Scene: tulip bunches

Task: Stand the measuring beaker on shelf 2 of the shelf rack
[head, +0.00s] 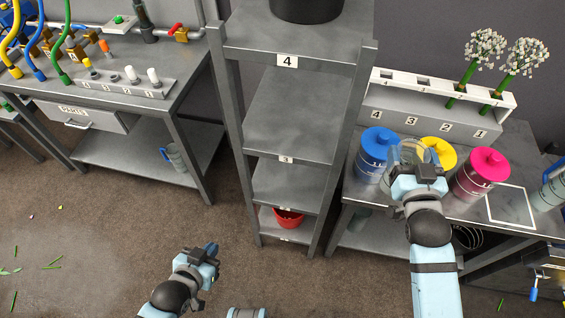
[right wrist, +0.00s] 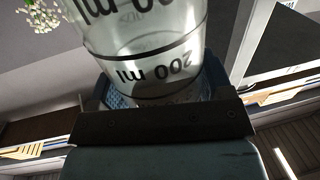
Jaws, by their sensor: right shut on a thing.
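My right gripper (head: 416,168) is shut on the clear measuring beaker (head: 405,153), above the table to the right of the rack. In the right wrist view the beaker (right wrist: 150,50) fills the space between the fingers, with black "200 ml" markings. The grey shelf rack (head: 290,105) stands in the middle of the head view, left of my right gripper. Its label 4 is on the top shelf and 3 on the one below. Shelf 2 (head: 288,184) is the bare board under shelf 3; its label is hard to read. My left gripper (head: 210,252) is low over the floor, apparently empty; its jaw opening is unclear.
A black pot (head: 306,8) stands on shelf 4 and a red bowl (head: 288,218) on the lowest shelf. Blue (head: 375,150), yellow (head: 440,152) and pink (head: 482,174) lidded jars stand around my right gripper. The rack's posts (head: 350,130) bound its shelves.

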